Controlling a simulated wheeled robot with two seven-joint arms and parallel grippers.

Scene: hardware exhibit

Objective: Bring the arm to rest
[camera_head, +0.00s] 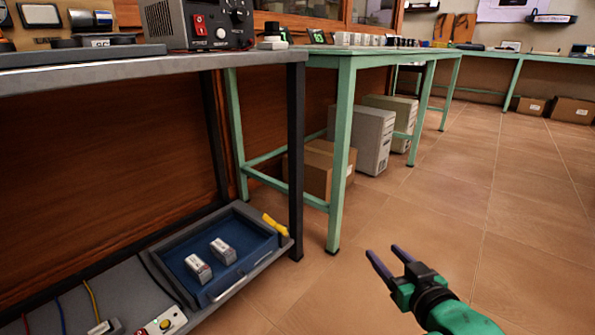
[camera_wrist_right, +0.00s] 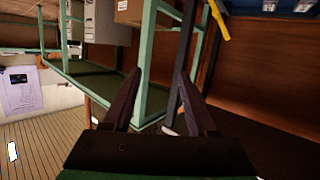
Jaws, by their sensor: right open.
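My right gripper (camera_head: 384,260) is at the lower right of the head view, over the tiled floor. Its two dark fingers are apart and nothing is between them. In the right wrist view the fingers of the same gripper (camera_wrist_right: 160,100) show spread and empty, with table legs beyond them. The green arm part behind the gripper is mine. My left gripper does not show in either view.
A blue drawer tray (camera_head: 225,283) holding two small boxes (camera_head: 210,260) stands low at the left. A grey table (camera_head: 150,72) and a green table (camera_head: 343,160) stand above. Computer cases (camera_head: 372,138) and a cardboard box (camera_head: 318,168) are underneath. The floor (camera_head: 480,200) at right is clear.

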